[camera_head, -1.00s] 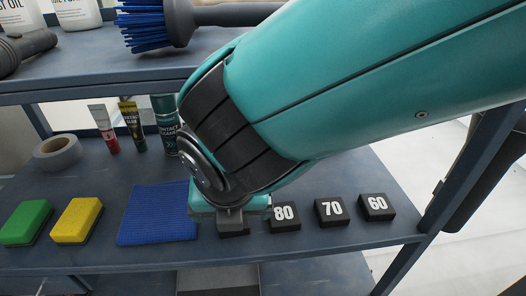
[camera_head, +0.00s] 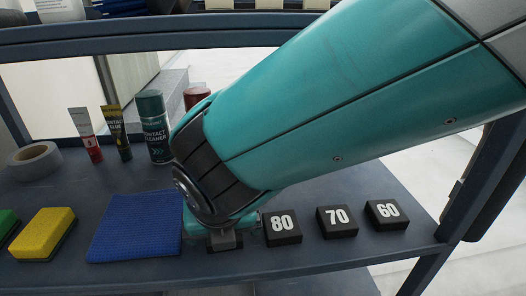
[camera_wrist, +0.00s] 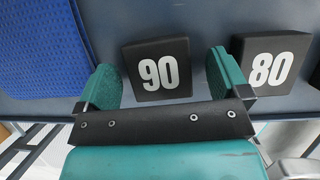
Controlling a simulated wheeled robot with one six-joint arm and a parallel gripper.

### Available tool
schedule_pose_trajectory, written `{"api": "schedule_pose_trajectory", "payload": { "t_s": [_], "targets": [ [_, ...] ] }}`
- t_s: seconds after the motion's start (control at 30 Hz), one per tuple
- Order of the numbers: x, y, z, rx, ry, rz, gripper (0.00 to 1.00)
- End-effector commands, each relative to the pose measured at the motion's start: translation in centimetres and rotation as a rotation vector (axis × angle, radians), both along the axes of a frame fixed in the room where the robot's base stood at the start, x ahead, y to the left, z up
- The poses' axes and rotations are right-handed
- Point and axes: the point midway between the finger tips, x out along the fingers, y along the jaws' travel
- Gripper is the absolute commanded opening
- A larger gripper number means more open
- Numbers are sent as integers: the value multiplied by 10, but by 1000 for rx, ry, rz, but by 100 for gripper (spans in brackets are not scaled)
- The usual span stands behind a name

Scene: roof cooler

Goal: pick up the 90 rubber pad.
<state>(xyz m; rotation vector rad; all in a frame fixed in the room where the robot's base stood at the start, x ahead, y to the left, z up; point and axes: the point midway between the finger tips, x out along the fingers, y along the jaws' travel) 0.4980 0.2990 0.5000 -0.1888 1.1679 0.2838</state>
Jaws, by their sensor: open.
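The 90 rubber pad (camera_wrist: 158,70) is a black block with a white number, lying on the shelf in the wrist view. My gripper (camera_wrist: 170,80) is open, with one teal finger on the left of the pad and the other on its right. The fingertips reach alongside the pad's near part; I cannot tell whether they touch it. In the head view my gripper (camera_head: 224,242) is low over the shelf, left of the 80 pad, and my arm hides most of the 90 pad.
The 80 pad (camera_head: 282,228) sits close to my right finger. The 70 pad (camera_head: 337,222) and 60 pad (camera_head: 386,214) lie farther right. A blue cloth (camera_head: 135,226) lies left of my gripper. A spray can (camera_head: 155,130) stands behind on the shelf (camera_head: 330,262).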

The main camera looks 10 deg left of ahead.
Motion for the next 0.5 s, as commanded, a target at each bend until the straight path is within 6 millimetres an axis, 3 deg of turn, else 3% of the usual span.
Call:
{"api": "schedule_pose_trajectory", "payload": {
  "t_s": [0.13, 0.37, 0.5],
  "targets": [
    [-1, 0, 2, 0, 0, 2, 91],
    [-1, 0, 2, -1, 0, 2, 38],
    [-1, 0, 2, 1, 0, 1, 38]
  ]
}}
